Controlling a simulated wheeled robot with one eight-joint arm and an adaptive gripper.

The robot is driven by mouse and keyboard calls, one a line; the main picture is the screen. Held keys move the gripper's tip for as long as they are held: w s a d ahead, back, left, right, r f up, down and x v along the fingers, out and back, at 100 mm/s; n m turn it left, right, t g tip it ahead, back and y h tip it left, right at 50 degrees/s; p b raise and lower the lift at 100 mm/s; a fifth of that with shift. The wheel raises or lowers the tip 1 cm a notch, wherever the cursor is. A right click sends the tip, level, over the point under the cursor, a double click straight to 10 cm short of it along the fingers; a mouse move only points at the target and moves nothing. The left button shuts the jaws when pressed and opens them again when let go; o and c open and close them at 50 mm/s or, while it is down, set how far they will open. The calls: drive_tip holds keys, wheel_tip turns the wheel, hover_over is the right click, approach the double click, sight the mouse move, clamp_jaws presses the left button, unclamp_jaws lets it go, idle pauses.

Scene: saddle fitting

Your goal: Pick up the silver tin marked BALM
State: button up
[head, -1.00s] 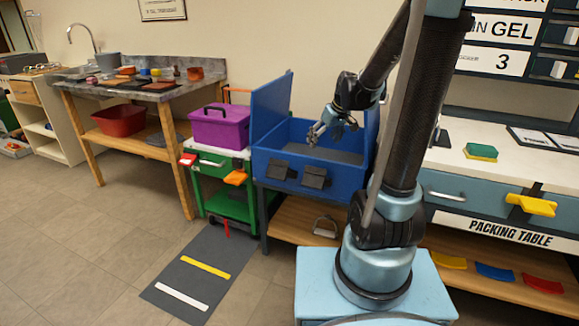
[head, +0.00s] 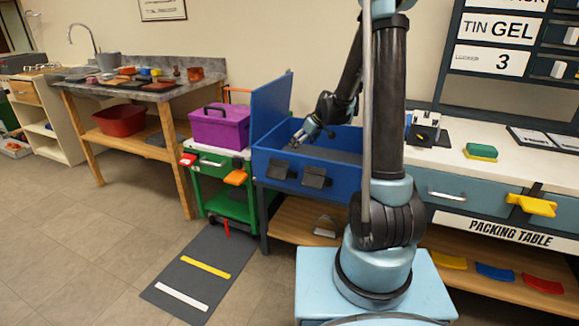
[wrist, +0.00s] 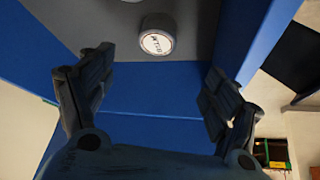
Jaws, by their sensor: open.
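A small round tin (wrist: 157,36) with a dark silvery side and a white label shows near the top middle of the wrist view. Its lettering is tiny and turned, and looks like BALM. It sits on the grey floor of the open blue box (head: 276,172), ahead of my fingertips and between them, apart from both. My gripper (wrist: 158,75) is open and empty. In the head view my gripper (head: 297,141) is over the left part of the blue box. The tin is hidden there behind the box's front wall.
The blue box walls stand close around my gripper, and its raised lid (head: 270,105) is at the left. A purple case (head: 218,128) stands on the green cart beside it. The packing table (head: 520,176) with a green sponge (head: 481,151) is at the right.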

drive_tip(key=x, duration=1)
drive_tip(key=shift+f, duration=0.15)
drive_tip(key=shift+w+x, duration=0.15)
drive_tip(key=shift+x, duration=1.15)
drive_tip(key=shift+w+x, duration=0.15)
drive_tip(key=shift+x, duration=1.15)
drive_tip(key=shift+d, duration=0.15)
drive_tip(key=c, duration=1.3)
